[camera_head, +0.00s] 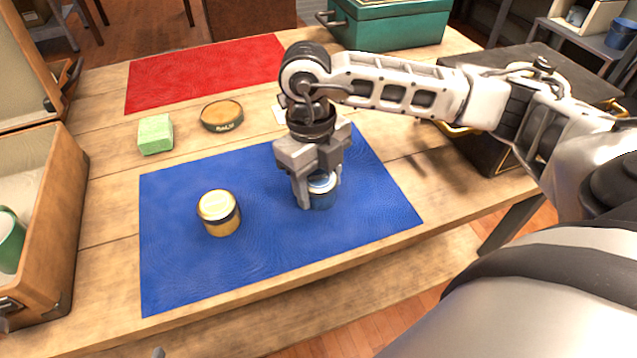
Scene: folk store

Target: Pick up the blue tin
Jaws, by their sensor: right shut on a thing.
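The blue tin (322,198) is a small round tin with a pale silvery lid, on the right half of the blue mat (265,258). My right gripper (318,192) points down over it and is shut on it, one finger at each side. The fingers hide part of the tin. I cannot tell whether its base touches the mat or is slightly above it.
A yellow tin (219,213) stands on the mat's left half. Behind are a green block (155,134), a round flat tin (222,116) and a red mat (205,73). An open wooden case (55,215) stands left, a teal box (390,27) at the back, a dark case (500,150) right.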

